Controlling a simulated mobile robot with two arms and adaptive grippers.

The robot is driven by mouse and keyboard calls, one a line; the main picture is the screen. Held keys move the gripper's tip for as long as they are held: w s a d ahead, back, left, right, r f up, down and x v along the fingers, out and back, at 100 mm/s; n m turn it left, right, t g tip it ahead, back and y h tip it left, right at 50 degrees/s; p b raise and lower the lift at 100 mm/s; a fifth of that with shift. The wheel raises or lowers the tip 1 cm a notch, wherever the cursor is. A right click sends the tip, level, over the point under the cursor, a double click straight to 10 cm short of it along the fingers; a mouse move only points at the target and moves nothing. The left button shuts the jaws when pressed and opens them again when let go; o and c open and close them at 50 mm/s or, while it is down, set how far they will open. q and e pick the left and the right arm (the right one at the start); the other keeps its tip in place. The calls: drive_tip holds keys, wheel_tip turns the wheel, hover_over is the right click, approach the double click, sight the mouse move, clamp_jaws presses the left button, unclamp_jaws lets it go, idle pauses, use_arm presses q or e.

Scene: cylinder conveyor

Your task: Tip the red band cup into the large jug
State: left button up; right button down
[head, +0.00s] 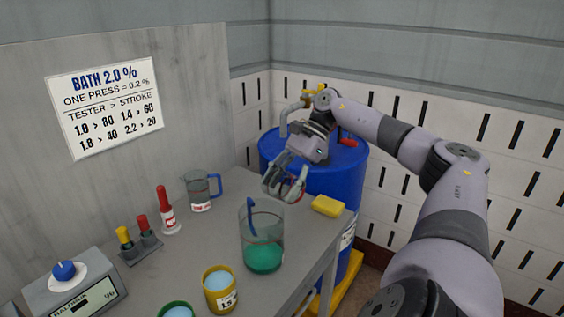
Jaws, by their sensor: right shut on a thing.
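The large jug (262,228) is clear, with green liquid in its lower part. It stands upright near the middle of the bench, and a blue strip shows at its left side. My right gripper (284,181) is above and behind the jug's rim, slightly to the right. It is shut on a small clear cup with a red band (298,188). The fingers hide much of the cup; I cannot tell its tilt or contents. No stream shows between cup and jug. My left gripper is not in view.
A smaller jug with a blue handle (201,190), a red bottle (167,212) and a small rack (141,249) stand left. Yellow-banded (219,290) and green-banded (175,311) cups stand in front. A yellow sponge (328,206) lies right, before a blue drum (342,185).

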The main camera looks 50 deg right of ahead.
drive_tip(key=f+y+b, duration=0.1)
drive_tip(key=b, duration=0.2)
drive_tip(key=t+y+b, duration=0.1)
drive_tip(key=y+b, duration=0.1)
drive_tip(key=b, duration=0.1)
drive_tip(key=shift+f, duration=0.35)
drive_tip(key=shift+y+b, duration=0.3)
drive_tip(key=shift+b, duration=0.25)
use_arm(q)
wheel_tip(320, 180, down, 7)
use_arm(e)
drive_tip(key=shift+r, duration=0.2)
